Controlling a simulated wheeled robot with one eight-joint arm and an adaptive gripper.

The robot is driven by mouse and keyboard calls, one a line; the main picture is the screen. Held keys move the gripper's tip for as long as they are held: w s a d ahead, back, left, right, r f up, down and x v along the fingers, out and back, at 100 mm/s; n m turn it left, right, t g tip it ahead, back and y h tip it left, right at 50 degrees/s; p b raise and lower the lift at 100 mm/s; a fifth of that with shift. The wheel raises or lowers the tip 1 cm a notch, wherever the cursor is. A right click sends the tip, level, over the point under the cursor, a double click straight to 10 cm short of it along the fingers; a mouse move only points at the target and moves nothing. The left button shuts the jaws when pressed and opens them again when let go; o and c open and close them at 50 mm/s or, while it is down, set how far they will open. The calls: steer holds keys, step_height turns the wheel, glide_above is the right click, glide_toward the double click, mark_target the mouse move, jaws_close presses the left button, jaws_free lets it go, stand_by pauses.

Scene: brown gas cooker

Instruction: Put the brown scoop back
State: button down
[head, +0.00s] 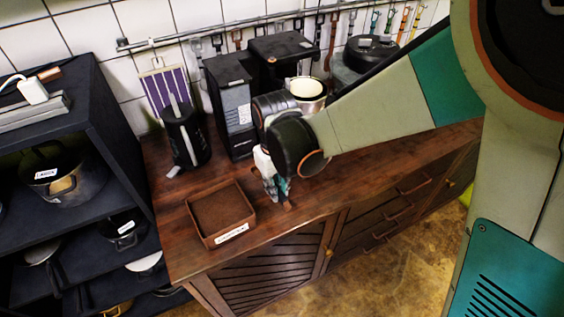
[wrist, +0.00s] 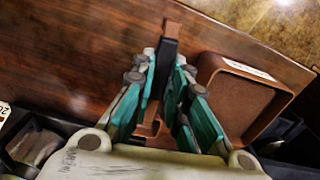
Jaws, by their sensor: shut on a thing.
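My gripper (head: 277,188) is low over the wooden counter, just right of a square brown box. In the wrist view, my gripper (wrist: 168,95) has its teal fingers close on both sides of the brown scoop (wrist: 174,29), which shows a dark stretch and a brown end beyond the fingertips. More brown shows between the fingers nearer the wrist. In the head view only a small brown end of the scoop (head: 288,206) shows below the fingers. Whether the scoop touches the counter is unclear. The brown box (head: 207,238) has a white label on its front; it also shows in the wrist view (wrist: 208,66).
A black kettle (head: 186,137) and a black coffee machine (head: 232,105) stand behind the box. A rail (head: 180,37) with hanging utensils runs along the tiled wall. A dark shelf (head: 112,122) with pots stands left. Bare counter (head: 250,230) lies around the box.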

steer(key=shift+f, duration=0.1)
step_height(320, 180, down, 6)
steer(key=b, duration=0.5)
steer(key=shift+f+b, duration=0.15)
steer(key=shift+b, duration=0.25)
steer(key=shift+f+b, duration=0.8)
steer(key=shift+f, duration=0.05)
stand_by(1.1)
steer(key=c, duration=1.5)
jaws_free()
